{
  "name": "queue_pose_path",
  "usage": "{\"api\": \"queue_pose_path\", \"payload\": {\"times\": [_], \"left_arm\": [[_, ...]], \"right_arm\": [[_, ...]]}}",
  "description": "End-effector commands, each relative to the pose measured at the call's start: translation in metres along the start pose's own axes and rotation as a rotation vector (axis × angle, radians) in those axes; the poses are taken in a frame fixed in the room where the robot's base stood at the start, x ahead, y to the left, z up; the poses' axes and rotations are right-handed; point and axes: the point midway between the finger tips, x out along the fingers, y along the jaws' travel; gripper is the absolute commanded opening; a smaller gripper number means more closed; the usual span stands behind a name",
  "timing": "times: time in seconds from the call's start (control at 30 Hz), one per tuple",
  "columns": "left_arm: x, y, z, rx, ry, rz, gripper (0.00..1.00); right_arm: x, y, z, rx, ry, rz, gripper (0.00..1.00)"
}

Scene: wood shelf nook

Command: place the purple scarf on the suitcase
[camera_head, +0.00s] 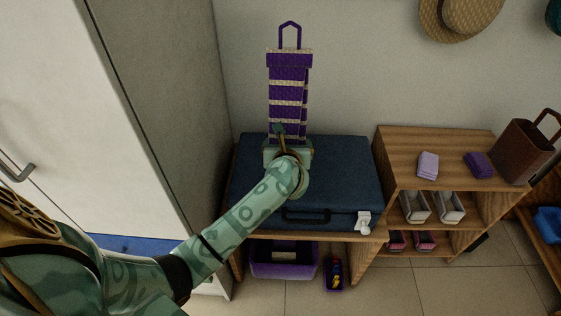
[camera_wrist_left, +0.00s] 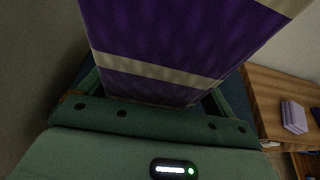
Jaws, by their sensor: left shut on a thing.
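The purple scarf (camera_head: 289,92), with cream stripes and a purple loop at its top, stands upright in front of the wall, over the back of the suitcase. The blue suitcase (camera_head: 346,172) lies flat on a wooden bench, its handle to the front. My left gripper (camera_head: 287,143) reaches across the suitcase and is shut on the lower part of the scarf. In the left wrist view the scarf (camera_wrist_left: 180,45) fills the space between the fingers. My gripper hides the scarf's lower end, so I cannot tell whether it touches the suitcase. My right gripper is not in view.
A wooden shelf (camera_head: 428,142) stands to the right, with a lavender folded stack (camera_head: 428,164), a dark purple folded stack (camera_head: 478,165) and a brown bag (camera_head: 523,152) on top. A purple bin (camera_head: 283,262) sits under the bench. A tall cabinet (camera_head: 175,95) borders the left.

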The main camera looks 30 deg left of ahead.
Motion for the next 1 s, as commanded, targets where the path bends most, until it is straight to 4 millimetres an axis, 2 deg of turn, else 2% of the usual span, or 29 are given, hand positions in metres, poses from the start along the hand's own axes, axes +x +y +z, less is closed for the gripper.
{"api": "queue_pose_path", "payload": {"times": [0.03, 0.1, 0.2, 0.4, 0.5, 0.63, 1.0], "left_arm": [[0.016, 0.011, -0.008, 0.007, 0.001, 0.004, 0.66], [0.031, 0.019, -0.023, 0.008, 0.005, 0.003, 0.66], [0.046, 0.03, -0.034, 0.006, 0.005, 0.002, 0.66], [0.059, 0.039, -0.041, 0.002, 0.002, 0.0, 0.66], [0.071, 0.044, -0.054, 0.003, 0.005, 0.0, 0.66], [0.078, 0.044, -0.074, 0.005, 0.006, -0.001, 0.66], [0.077, 0.043, -0.073, 0.0, 0.001, -0.001, 0.66]], "right_arm": [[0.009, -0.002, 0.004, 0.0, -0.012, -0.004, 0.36], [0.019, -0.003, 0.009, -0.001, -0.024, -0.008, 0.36], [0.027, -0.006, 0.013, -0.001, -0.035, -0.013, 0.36], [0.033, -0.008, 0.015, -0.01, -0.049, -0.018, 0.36], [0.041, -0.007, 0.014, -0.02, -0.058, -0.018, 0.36], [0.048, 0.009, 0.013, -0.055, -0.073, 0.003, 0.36], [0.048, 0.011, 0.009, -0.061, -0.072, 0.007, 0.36]]}}
